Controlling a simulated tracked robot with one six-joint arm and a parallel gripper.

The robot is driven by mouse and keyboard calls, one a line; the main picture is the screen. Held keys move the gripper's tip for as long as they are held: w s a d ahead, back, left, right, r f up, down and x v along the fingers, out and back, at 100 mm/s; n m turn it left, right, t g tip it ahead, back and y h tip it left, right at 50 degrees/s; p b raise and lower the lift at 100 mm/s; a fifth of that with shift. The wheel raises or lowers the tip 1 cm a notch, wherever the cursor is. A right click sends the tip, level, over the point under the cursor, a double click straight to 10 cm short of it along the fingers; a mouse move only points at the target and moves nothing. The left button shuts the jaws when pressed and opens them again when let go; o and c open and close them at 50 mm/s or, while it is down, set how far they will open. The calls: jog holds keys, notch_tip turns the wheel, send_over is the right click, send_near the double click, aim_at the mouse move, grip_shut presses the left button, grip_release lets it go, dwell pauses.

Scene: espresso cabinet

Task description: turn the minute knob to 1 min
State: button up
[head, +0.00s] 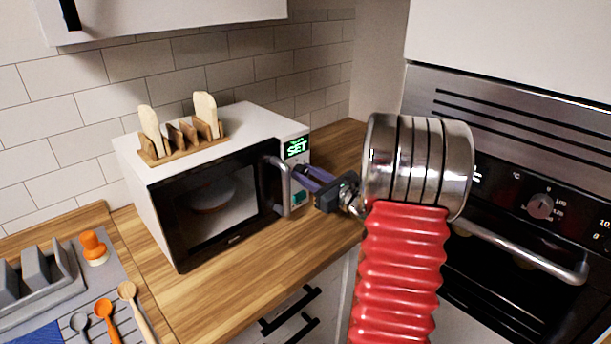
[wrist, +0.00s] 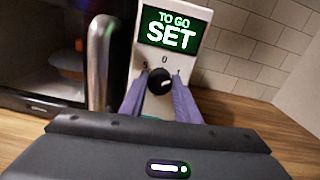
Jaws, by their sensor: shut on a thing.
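The microwave (head: 215,165) stands on the wooden counter with its dark door shut. Its green display (head: 298,148) reads SET, and in the wrist view the display (wrist: 173,28) reads TO GO SET. The black minute knob (wrist: 159,81) is below the display, with a small 0 printed above it. My gripper (wrist: 160,85) has its two purple fingers on either side of the knob, shut on it. In the head view my gripper (head: 308,178) reaches the microwave's control panel from the right. The knob is hidden there behind the fingers and the door handle.
The metal door handle (head: 279,182) stands out just left of my fingers, also close in the wrist view (wrist: 101,62). A wooden rack (head: 181,140) with wooden pieces sits on top. The oven (head: 540,200) is at right. Utensils (head: 107,315) lie at lower left.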

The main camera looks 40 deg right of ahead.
jog(key=shift+f+m, duration=0.2)
jog(key=shift+m, duration=0.5)
jog(key=o, duration=1)
jog(key=shift+r, duration=0.15)
jog(key=shift+o, duration=0.2)
jog(key=shift+s, duration=0.1)
jog(key=s, duration=1.3)
jog(key=shift+s+d, duration=0.2)
jog(key=shift+s, duration=0.15)
